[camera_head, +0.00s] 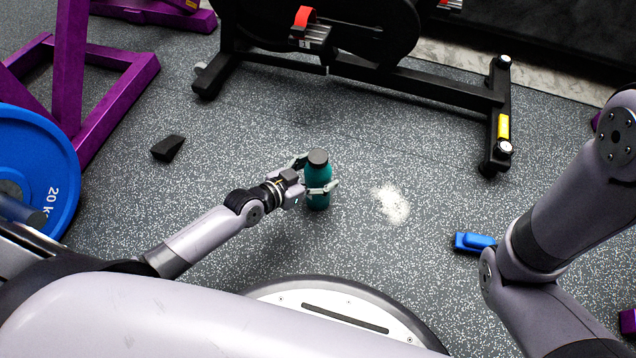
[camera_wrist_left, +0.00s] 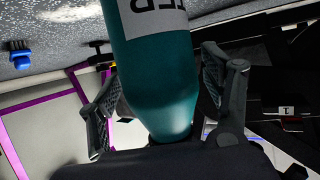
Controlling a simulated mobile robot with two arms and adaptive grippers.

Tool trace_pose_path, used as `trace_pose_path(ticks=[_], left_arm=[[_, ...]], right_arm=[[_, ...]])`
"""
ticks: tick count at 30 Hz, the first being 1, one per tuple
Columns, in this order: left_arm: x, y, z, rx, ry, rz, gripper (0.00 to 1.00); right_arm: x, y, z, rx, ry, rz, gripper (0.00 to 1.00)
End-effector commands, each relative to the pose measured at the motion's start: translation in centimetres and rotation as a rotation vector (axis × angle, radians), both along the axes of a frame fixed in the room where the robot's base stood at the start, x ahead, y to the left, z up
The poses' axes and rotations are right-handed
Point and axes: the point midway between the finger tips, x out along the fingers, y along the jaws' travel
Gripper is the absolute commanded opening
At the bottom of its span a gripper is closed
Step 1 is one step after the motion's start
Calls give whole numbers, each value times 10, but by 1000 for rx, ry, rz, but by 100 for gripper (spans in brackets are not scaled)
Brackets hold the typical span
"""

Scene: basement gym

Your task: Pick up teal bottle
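The teal bottle (camera_head: 318,198) has a dark grey cap and stands upright on the speckled floor, near the centre of the head view. My left gripper (camera_head: 318,176) reaches it from the left, with one finger in front of the bottle and one behind. In the left wrist view the bottle (camera_wrist_left: 158,75) fills the middle, with part of its white label showing. The fingers of the left gripper (camera_wrist_left: 165,90) are spread on both sides of it, with narrow gaps beside it. My right arm is at the right; its gripper is out of view.
A black exercise bike frame (camera_head: 420,85) stands behind the bottle. A white powder patch (camera_head: 392,204) and a blue object (camera_head: 474,242) lie to its right. A black wedge (camera_head: 168,148), a blue weight plate (camera_head: 48,150) and a purple rack (camera_head: 110,112) are left.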

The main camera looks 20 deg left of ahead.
Motion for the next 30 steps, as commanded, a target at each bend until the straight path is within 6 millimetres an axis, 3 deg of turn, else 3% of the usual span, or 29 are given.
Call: trace_pose_path(ticks=[26,30], left_arm=[[0,0,0,0,0,0,12],[0,0,0,0,-1,0,10]], right_arm=[[0,0,0,0,0,0,0],[0,0,0,0,1,0,0]])
